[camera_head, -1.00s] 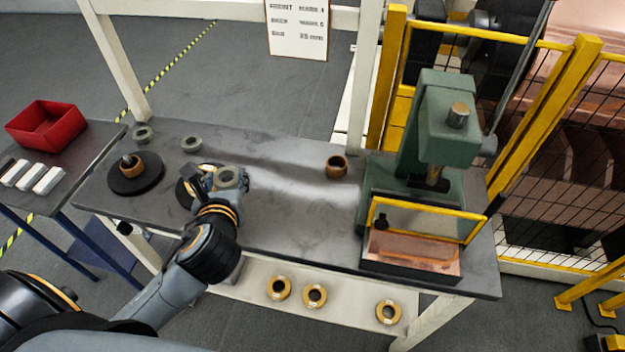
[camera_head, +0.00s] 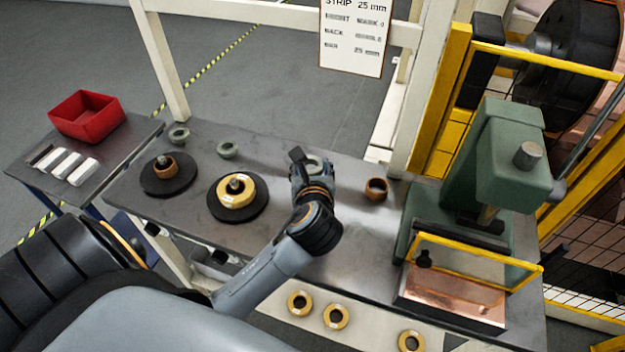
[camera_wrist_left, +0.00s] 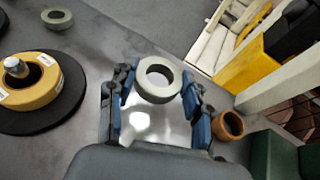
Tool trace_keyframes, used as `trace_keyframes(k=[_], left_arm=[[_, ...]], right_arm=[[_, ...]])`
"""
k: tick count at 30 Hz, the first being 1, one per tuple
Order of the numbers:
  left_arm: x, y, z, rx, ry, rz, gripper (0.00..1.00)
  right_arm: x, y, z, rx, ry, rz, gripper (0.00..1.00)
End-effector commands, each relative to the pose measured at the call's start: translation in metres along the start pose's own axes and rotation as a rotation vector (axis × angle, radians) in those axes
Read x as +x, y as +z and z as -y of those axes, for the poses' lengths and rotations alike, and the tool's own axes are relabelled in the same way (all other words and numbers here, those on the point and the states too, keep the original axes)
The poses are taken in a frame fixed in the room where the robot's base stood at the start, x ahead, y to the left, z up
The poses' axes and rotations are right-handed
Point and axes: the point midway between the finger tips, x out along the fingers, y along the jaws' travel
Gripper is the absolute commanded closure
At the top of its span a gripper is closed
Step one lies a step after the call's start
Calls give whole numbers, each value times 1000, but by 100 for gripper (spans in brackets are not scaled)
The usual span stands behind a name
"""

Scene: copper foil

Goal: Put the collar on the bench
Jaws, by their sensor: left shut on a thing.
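The collar (camera_head: 316,164) is a grey-green ring. My left gripper (camera_head: 310,168) is shut on it, over the bare middle of the bench (camera_head: 350,230). In the left wrist view the collar (camera_wrist_left: 157,80) sits level between the two blue-grey fingers (camera_wrist_left: 158,92). I cannot tell whether it touches the bench top or is held just above it. Two similar grey-green collars (camera_head: 179,135) (camera_head: 228,150) lie flat at the back left of the bench. My right gripper is not in view.
Left of the gripper, a black disc (camera_head: 218,210) carries a yellow roll (camera_head: 236,192); another disc (camera_head: 150,182) carries a copper-coloured ring (camera_head: 166,166). A copper-brown ring (camera_head: 376,188) stands close right of the gripper. A green press (camera_head: 490,165) fills the right end.

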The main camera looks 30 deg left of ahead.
Motion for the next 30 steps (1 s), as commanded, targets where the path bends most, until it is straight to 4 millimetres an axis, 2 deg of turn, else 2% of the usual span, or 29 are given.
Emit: trace_keyframes(k=[1,3,13,15,19,30], left_arm=[[12,-10,-1,4,2,-4,91],[24,-16,0,3,2,-3,91],[56,-32,0,2,1,-3,91],[58,-45,0,2,0,-7,91],[64,-57,0,1,-1,-4,91],[65,-60,0,2,-2,-2,91]], right_arm=[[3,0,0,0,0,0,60],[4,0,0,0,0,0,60],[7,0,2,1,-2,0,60],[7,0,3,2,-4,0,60],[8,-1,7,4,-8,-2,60],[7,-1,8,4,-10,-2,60]])
